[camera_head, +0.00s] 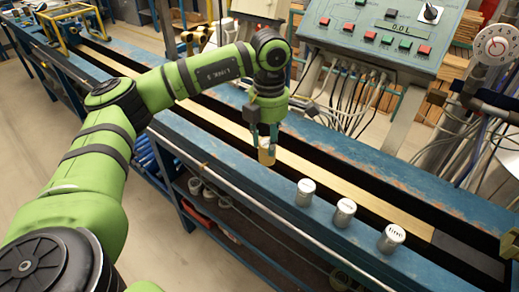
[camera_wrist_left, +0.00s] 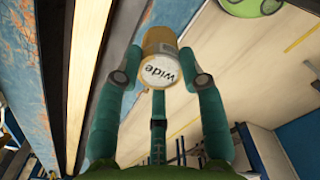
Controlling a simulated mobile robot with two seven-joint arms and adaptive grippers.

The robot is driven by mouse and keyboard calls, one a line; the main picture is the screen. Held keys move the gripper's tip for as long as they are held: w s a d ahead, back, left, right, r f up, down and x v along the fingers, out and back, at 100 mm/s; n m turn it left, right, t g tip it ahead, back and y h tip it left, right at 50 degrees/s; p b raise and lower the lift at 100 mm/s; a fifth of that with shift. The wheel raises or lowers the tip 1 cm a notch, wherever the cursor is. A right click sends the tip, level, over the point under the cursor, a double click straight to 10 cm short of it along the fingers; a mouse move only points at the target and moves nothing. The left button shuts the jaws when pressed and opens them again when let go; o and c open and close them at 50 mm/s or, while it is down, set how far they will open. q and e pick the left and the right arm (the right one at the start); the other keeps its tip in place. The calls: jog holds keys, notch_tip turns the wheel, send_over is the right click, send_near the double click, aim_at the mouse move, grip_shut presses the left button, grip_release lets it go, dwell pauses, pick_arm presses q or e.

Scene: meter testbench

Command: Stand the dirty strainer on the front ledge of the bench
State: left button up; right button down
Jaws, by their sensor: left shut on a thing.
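My left gripper (camera_head: 265,139) is shut on a yellowish-brown cylinder, the strainer (camera_head: 267,156), above the blue front ledge (camera_head: 240,172) of the bench. The strainer hangs roughly upright below the fingers; whether its lower end touches the ledge is hard to tell. My right gripper is not in view.
Three grey-white cylinders, the left one (camera_head: 305,192), the middle one (camera_head: 344,213) and the right one (camera_head: 391,238), stand along the front ledge to the right. A control panel (camera_head: 385,35) with cables stands behind. The ledge left of the cylinders is clear.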

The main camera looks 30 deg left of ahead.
aim_at(260, 154)
pick_arm(q)
jog(key=shift+s+a+f, duration=0.2)
jog(key=shift+a+f, duration=0.3)
jog(key=shift+a, duration=0.3)
jog(key=shift+a+f+p, duration=0.1)
jog(key=shift+f+p, duration=0.2)
notch_tip(260, 154, down, 3)
jog(key=shift+f+p, duration=0.15)
jog(key=shift+p, duration=0.45)
jog(key=shift+f, duration=0.2)
jog(key=shift+f+b, duration=0.2)
jog(key=shift+b, duration=0.1)
jog(key=o, duration=1.2)
